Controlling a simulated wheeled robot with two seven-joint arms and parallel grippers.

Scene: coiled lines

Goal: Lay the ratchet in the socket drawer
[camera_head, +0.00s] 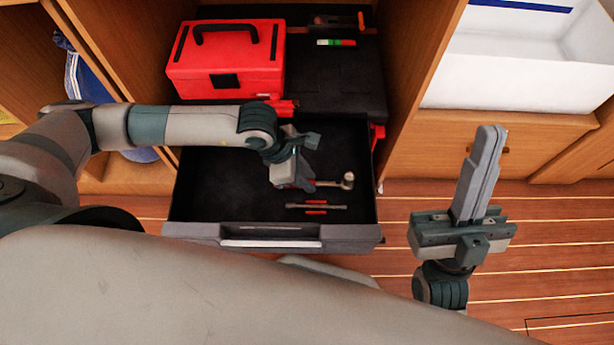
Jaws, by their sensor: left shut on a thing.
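The ratchet (347,181) shows as a round metal head and short shaft sticking out to the right of my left gripper (302,181). My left gripper is shut on its handle, which the fingers mostly hide. Both are over the inside of the open socket drawer (210,197), a dark drawer with a grey front. I cannot tell whether the ratchet touches the drawer floor. My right gripper (485,160) is outside the drawer to the right, with its fingers together and nothing between them.
A thin tool with red bands (316,207) lies in the drawer near its front. A red toolbox (226,65) stands on the dark chest top behind, with a small red, white and green item (336,43) and another tool (338,22). A white bin (515,65) is at right.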

